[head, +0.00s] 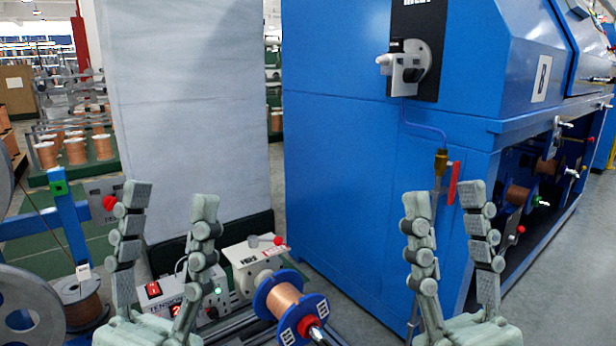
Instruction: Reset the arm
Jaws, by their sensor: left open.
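My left gripper (168,200) is upright at the lower left of the head view, with its two fingers spread apart and nothing between them. My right gripper (446,200) is upright at the lower right, in front of the blue machine, its fingers also spread and empty. Neither gripper appears to hold anything. A small light-grey box (244,266) with a short lever and a red ball (279,240) stands between the grippers. A copper wire spool (286,301) with blue flanges sits in front of it.
A large blue machine (350,160) fills the middle and right. A grey panel (190,110) stands behind my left gripper. Grey floor (575,280) is clear at the right.

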